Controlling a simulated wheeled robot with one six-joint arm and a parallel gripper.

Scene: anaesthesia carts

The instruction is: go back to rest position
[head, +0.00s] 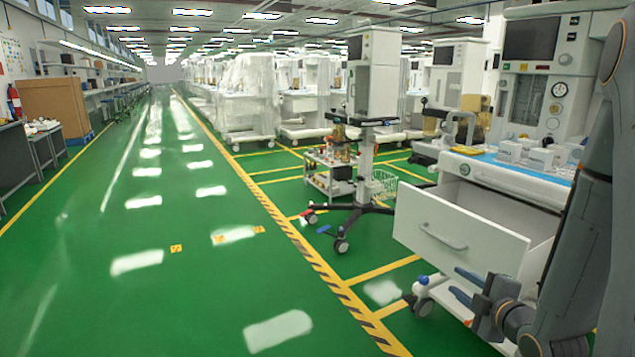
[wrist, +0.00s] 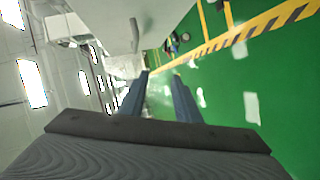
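My gripper (head: 464,285) is at the lower right of the head view, low in front of the anaesthesia cart. Its two blue-grey fingers point left. In the wrist view the fingers (wrist: 160,76) stand apart with nothing between them. The white cart (head: 520,168) has a drawer (head: 470,228) pulled out, with a grey handle (head: 440,238) on its front. The fingers are below the drawer front and show no contact with the handle. In the wrist view the drawer front (wrist: 105,22) is above the fingers. My forearm hides the cart's right side.
White boxes (head: 525,153) stand on the cart's blue top. A wheeled stand (head: 368,120) with a monitor is left of the cart. A yellow-black stripe (head: 290,232) borders the green floor (head: 150,240), which is clear on the left. A cardboard box (head: 52,105) stands far left.

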